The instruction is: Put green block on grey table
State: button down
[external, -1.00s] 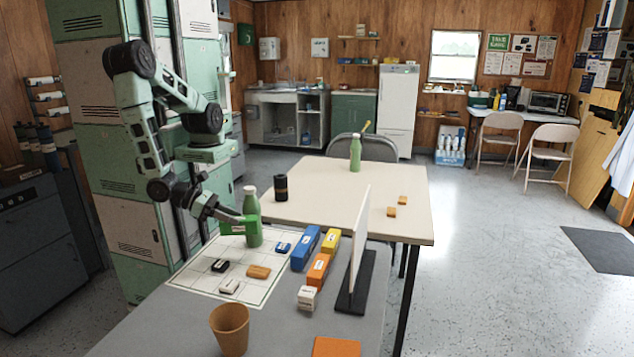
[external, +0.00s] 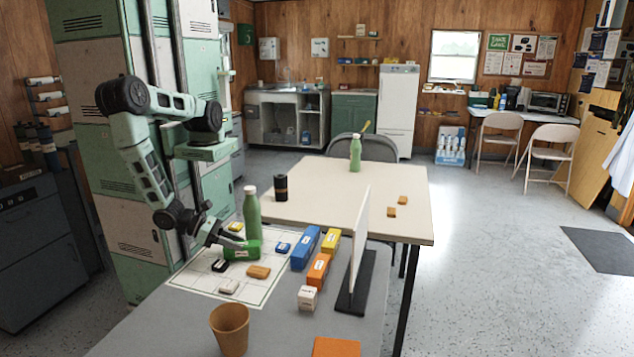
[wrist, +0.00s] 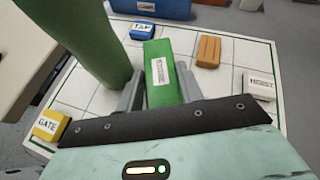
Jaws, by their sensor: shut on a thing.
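My gripper (external: 228,247) is shut on the green block (external: 243,251), low over the white grid sheet (external: 206,272) on the grey table (external: 150,333). I cannot tell whether the block touches the sheet. In the wrist view the green block (wrist: 163,75), with a white label, sits between the two fingers of my gripper (wrist: 160,90). A tall green bottle (external: 252,213) stands right behind it; it fills the left of the wrist view (wrist: 85,40).
Around the block on the sheet lie a yellow GATE block (wrist: 50,126), a blue block (wrist: 143,31), an orange block (wrist: 208,51) and a white block (wrist: 262,84). Larger blocks, a white upright panel (external: 360,245) and a tan cup (external: 230,328) stand on the grey table.

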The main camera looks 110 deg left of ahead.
jog(key=c, duration=0.9)
grip_release()
jog(key=shift+o, duration=0.3)
jog(key=b+v, duration=0.1)
jog(key=v, duration=1.1)
jog(key=shift+b, duration=0.35)
